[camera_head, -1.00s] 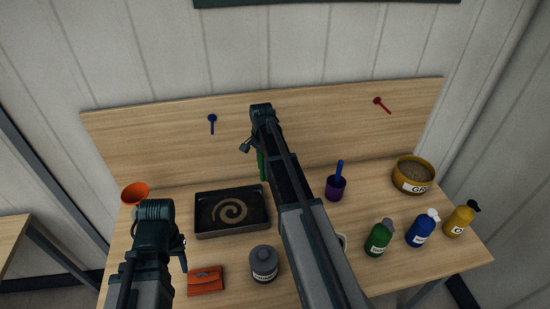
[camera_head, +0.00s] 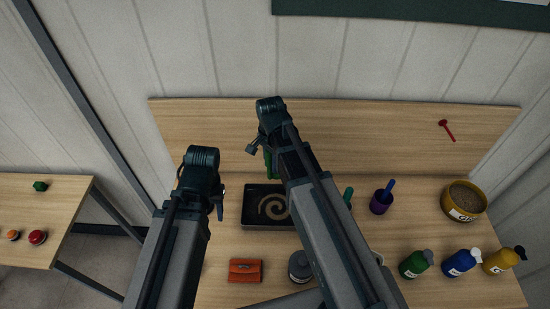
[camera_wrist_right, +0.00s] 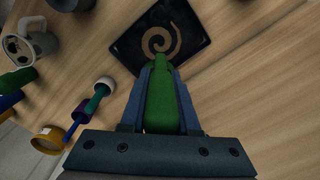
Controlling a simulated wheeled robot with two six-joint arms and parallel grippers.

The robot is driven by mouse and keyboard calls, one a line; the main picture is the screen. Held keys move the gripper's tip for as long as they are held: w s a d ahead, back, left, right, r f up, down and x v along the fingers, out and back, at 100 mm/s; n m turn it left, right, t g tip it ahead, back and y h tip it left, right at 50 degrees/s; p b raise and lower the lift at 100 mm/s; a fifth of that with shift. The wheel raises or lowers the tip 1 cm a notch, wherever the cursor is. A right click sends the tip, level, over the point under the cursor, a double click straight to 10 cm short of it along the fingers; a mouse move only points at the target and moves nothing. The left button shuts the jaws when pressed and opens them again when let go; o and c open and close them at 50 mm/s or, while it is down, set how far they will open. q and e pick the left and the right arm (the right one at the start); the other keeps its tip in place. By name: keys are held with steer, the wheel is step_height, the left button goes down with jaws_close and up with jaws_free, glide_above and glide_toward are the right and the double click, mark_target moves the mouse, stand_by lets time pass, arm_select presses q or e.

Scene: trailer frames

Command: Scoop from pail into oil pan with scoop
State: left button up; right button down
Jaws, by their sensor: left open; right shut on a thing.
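My right gripper (camera_head: 268,158) is shut on the green scoop (camera_wrist_right: 160,105), seen end-on between the fingers in the right wrist view. The gripper is above the back of the oil pan (camera_head: 247,216), and its arm hides the pan's right part. The pan is a black tray with a tan spiral inside; I cannot tell whether it is loose grit. The yellow pail (camera_head: 464,203), full of brown grit, stands at the table's right end, well apart from the scoop. My left gripper (camera_head: 219,207) is open and empty at the pan's left edge.
A purple cup (camera_head: 380,203) with a blue handle stands between pan and pail. Green (camera_head: 413,265), blue (camera_head: 460,263) and yellow (camera_head: 500,261) bottles line the front right. An orange wallet (camera_head: 245,270) and a grey canister (camera_head: 300,267) lie in front of the pan. A board rises behind.

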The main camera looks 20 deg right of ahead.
mark_target(271, 173)
steer(key=shift+f+b, duration=2.5)
steer(key=shift+b, duration=0.05)
step_height(271, 173, down, 12)
steer(key=b, duration=1.2)
steer(key=shift+f, duration=0.2)
steer(key=shift+a, duration=0.1)
